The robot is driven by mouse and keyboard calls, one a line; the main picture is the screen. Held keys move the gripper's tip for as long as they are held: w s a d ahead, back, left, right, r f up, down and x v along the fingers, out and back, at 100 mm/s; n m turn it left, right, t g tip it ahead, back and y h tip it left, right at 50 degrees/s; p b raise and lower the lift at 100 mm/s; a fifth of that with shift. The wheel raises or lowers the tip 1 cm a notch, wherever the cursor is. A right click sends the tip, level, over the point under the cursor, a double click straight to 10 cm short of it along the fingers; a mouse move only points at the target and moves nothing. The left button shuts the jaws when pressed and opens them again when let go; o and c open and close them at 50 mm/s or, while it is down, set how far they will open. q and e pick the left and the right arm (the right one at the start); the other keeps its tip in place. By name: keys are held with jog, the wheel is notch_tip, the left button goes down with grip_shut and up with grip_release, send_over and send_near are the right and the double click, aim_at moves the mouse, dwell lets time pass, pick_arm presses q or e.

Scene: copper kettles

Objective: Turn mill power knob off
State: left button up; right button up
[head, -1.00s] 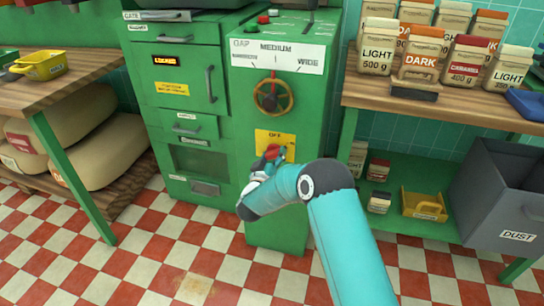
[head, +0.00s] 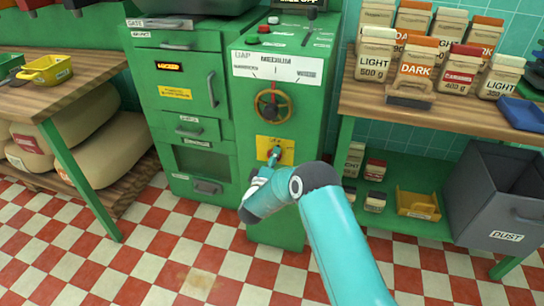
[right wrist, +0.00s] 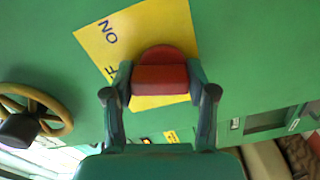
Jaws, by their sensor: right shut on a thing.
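The mill power knob (right wrist: 160,77) is red, with a round base and a raised bar. It sits on a yellow label plate (right wrist: 110,45) on the green mill front, and the plate also shows in the head view (head: 263,143). The rest is covered by the knob. My right gripper (right wrist: 161,93) is shut on the knob's bar, one finger on each side. In the head view the right gripper (head: 276,157) is at the plate, partly hiding the knob. My left gripper is not in view.
A handwheel (head: 272,106) sticks out just above the plate. A wooden shelf (head: 455,115) with coffee bags stands right of the mill, a grey dust bin (head: 490,200) at far right. A wooden table (head: 75,80) stands at left. The checkered floor in front is clear.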

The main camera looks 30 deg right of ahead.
jog(key=shift+w+r+n+p, duration=0.15)
jog(key=shift+n+p, duration=0.55)
jog(key=shift+n, duration=0.9)
jog(key=o, duration=1.1)
jog(key=shift+o, duration=0.2)
jog(key=v, duration=1.2)
jog(key=shift+f, duration=0.25)
